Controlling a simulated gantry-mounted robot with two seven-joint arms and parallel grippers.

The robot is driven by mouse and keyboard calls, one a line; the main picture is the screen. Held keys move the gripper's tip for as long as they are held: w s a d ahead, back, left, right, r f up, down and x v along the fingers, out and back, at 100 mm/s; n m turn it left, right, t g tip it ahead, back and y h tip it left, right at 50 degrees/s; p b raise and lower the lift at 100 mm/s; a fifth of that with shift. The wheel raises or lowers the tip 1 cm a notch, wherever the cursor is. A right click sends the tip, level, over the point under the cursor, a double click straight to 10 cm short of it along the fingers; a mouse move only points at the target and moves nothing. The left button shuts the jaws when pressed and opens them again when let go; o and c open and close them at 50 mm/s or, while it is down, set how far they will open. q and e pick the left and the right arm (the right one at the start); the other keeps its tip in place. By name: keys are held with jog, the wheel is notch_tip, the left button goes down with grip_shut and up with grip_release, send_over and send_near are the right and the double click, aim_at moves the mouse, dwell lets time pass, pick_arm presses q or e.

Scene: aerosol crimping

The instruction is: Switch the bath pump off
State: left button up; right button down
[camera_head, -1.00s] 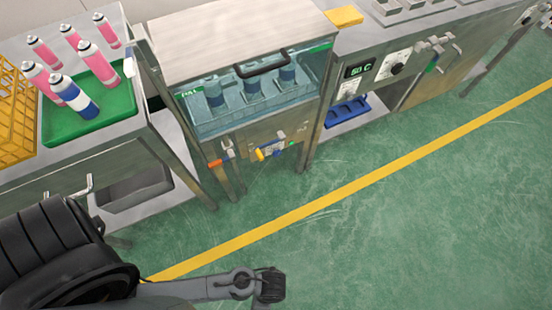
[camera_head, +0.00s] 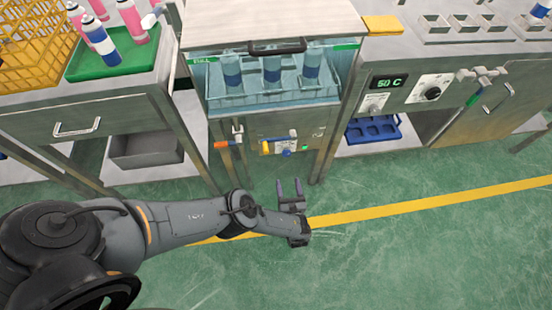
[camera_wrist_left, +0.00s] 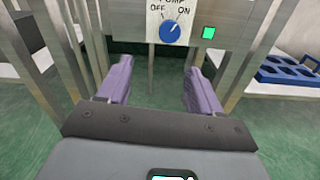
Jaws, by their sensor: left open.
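The pump switch is a round blue knob (camera_wrist_left: 170,32) under a white label reading PUMP, OFF on the left and ON on the right. In the left wrist view its pointer is turned up and right, toward ON. A green lamp (camera_wrist_left: 208,33) glows to its right. In the head view the knob (camera_head: 287,153) is small on the front panel below the bath tank (camera_head: 265,85). My left gripper (camera_head: 289,190) is open and empty, in front of and below the panel, apart from the knob; its fingers (camera_wrist_left: 157,88) frame empty space. My right gripper is not in view.
Metal legs flank the panel. A blue tray (camera_head: 372,131) lies on the right shelf. The green floor (camera_head: 400,250) in front is clear.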

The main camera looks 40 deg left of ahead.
aim_at(287, 155)
pick_arm(q)
jog(key=b+x, duration=0.1)
jog(key=x, duration=0.3)
jog(key=r+b+x, duration=0.1)
jog(key=x, duration=0.2)
jog(key=w+d+b+x, duration=0.1)
jog(key=x, duration=0.3)
jog(key=shift+w+a+r, duration=0.2)
jog(key=shift+w+a, duration=0.05)
jog(key=shift+a, duration=0.05)
jog(key=shift+c, duration=0.5)
jog(key=c, duration=1)
